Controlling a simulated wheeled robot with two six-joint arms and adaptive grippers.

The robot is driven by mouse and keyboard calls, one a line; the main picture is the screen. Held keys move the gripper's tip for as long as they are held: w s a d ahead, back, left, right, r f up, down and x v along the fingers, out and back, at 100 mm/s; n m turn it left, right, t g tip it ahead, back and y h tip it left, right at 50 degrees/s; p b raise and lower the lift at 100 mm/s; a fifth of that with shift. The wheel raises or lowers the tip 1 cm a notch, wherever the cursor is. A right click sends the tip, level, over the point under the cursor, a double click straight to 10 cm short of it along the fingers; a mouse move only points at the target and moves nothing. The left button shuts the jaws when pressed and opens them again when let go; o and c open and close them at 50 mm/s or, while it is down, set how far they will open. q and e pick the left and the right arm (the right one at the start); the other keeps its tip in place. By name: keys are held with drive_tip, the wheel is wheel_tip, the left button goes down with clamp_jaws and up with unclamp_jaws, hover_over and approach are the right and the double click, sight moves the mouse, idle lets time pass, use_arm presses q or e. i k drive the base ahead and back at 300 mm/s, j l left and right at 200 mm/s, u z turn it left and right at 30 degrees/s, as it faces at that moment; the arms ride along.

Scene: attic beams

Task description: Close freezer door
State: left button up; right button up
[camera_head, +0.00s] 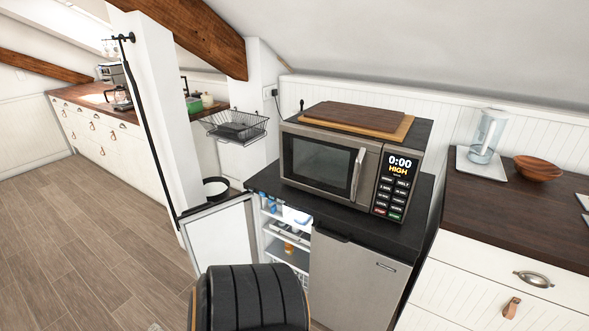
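A low appliance with a black top (405,232) stands under the microwave. Its left compartment (286,240) is open and shows lit white shelves with a few items on them. The open door (221,238) is swung out to the left, and its white inner face is towards me. The lower part of this door and of the compartment is hidden behind a black ribbed object. The right door (357,282), grey metal with a dark grip at its top edge, looks shut. Neither of my grippers is in view.
A black ribbed object, seemingly a chair back (252,297), stands close in front of the open compartment. A white post (165,100) rises left of the door. A drawer counter (510,240) is at right. Wooden floor (95,255) at left is clear.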

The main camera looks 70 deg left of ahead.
sight(225, 232)
drive_tip(key=k+j, duration=0.25)
drive_tip(key=j, duration=0.4)
drive_tip(key=k+j, duration=0.25)
drive_tip(key=j, duration=0.4)
drive_tip(key=k+j, duration=0.3)
drive_tip(key=j, duration=0.35)
drive_tip(key=k+j, duration=0.25)
drive_tip(key=j, duration=0.4)
drive_tip(key=k+j+z, duration=0.1)
drive_tip(key=k+j, duration=0.15)
drive_tip(key=j, duration=0.4)
drive_tip(key=k+j, duration=0.3)
drive_tip(key=j, duration=0.35)
drive_tip(key=k+j, duration=0.25)
drive_tip(key=j, duration=0.35)
drive_tip(key=k+j, duration=0.3)
drive_tip(key=j, duration=0.35)
